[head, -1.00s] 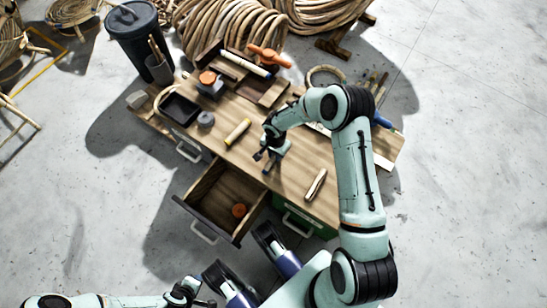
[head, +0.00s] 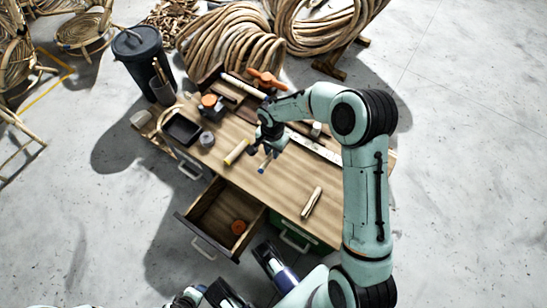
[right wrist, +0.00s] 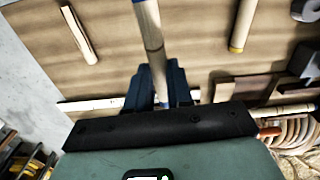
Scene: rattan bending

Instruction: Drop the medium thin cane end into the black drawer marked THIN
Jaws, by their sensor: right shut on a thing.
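The right gripper (head: 267,160) is above the middle of the bench, behind and right of the open drawer. In the right wrist view the gripper (right wrist: 160,88) is shut on a thin cane end (right wrist: 149,38), pale with a blue band towards its far end. The cane is mostly hidden by the fingers in the head view. The drawer (head: 206,240) is pulled out at the bench front, with a dark front and a wooden inside; I cannot read any marking. An orange round thing (head: 239,227) lies in it. My left gripper (head: 187,297) is partly cut off at the bottom edge.
A yellow-ended cane piece (head: 236,152) and a pale cane piece (head: 312,201) lie on the bench top (head: 275,190). A black tray (head: 182,130) and orange-topped tool (head: 210,103) stand at the left. A green drawer front (head: 300,234) is closed, right of the open drawer.

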